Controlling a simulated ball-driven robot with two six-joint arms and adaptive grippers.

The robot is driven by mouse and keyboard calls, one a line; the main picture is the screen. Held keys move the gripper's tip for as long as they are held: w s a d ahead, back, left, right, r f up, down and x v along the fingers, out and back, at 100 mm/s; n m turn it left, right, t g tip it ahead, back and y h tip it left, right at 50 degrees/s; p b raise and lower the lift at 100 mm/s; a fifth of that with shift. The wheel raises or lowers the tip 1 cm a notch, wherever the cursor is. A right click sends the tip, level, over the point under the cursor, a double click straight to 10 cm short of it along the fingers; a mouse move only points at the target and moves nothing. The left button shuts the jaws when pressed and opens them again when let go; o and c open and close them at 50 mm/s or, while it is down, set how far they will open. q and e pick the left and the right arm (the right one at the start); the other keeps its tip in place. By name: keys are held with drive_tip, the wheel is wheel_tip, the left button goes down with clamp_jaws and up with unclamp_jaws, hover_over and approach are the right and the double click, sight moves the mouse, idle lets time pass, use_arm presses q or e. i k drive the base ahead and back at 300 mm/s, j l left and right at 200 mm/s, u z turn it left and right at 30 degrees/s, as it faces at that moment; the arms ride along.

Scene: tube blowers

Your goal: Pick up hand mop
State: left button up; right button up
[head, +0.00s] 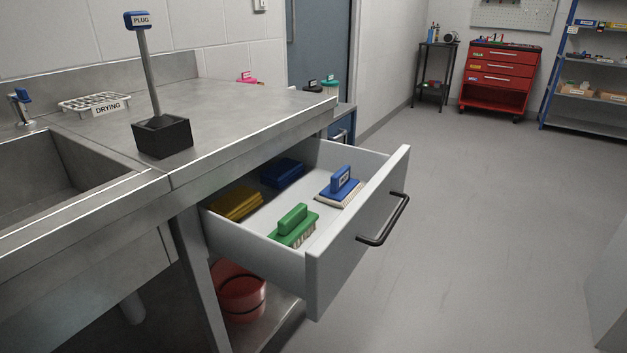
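An open drawer (375,200) under the steel counter holds several cleaning items. One has a blue block handle (341,180), a small white label and a pale fringed base; it sits near the drawer's front at the far end. A green-handled one (293,227) with pale bristles lies nearer, by the near side wall. Either could be the hand mop; the label is too small to read. A yellow block (237,203) and a dark blue block (282,172) lie farther back in the drawer. Neither of my grippers is in view.
The drawer has a black bar handle (383,222). The counter (240,110) carries a labelled plug on a rod in a black block (162,138) and a drying rack (94,103). A red bucket (240,292) stands below. The floor (480,220) to the right is clear.

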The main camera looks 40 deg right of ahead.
sight(342, 189)
drive_tip(key=z, duration=1.55)
